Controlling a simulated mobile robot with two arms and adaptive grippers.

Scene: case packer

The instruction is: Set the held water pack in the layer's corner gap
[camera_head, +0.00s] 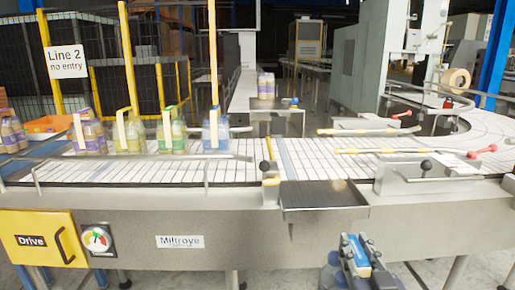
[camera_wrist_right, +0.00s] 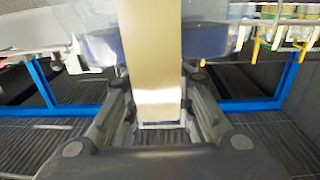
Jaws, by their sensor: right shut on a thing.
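The held water pack (camera_head: 333,272) is a pack of blue-tinted bottles at the bottom edge of the head view, partly cut off by the frame. My right gripper (camera_head: 356,256) is over it, in front of the conveyor. In the right wrist view my right gripper (camera_wrist_right: 155,118) is shut on the pack's beige carry strap (camera_wrist_right: 153,60); the blue-tinted pack (camera_wrist_right: 105,45) shows on both sides of the strap. A blue-labelled pack (camera_head: 215,131) stands upright on the conveyor, apart from the held one. I cannot make out the layer or its corner gap. My left gripper is not in view.
Rails with red and black knobs (camera_head: 426,165) line the right side. Another pack (camera_head: 266,86) stands behind.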

